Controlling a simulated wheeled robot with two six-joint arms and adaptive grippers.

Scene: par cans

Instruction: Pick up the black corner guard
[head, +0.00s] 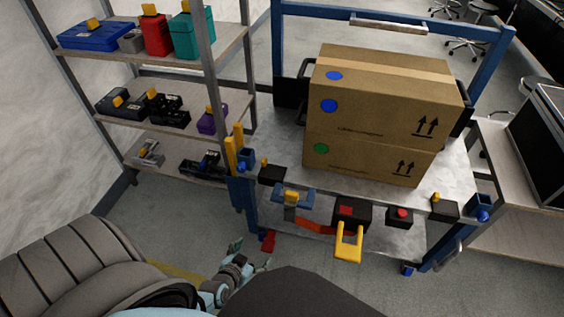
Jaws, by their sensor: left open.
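Two small black blocks with yellow knobs sit at the front corners of the blue-framed cart: one black block (272,175) at the left and another black block (444,208) at the right. I cannot tell for sure which black piece is the corner guard. My left gripper (252,253) is open and empty, low in front of the cart and below the left black block, apart from it. My right gripper is not in view.
Two stacked cardboard boxes (370,155) stand on the cart. A blue clamp (292,200), a black-and-red latch (351,213) with a yellow handle and a red-button box (400,217) line its front edge. A loaded shelf (235,100) stands left. Grey floor lies in front.

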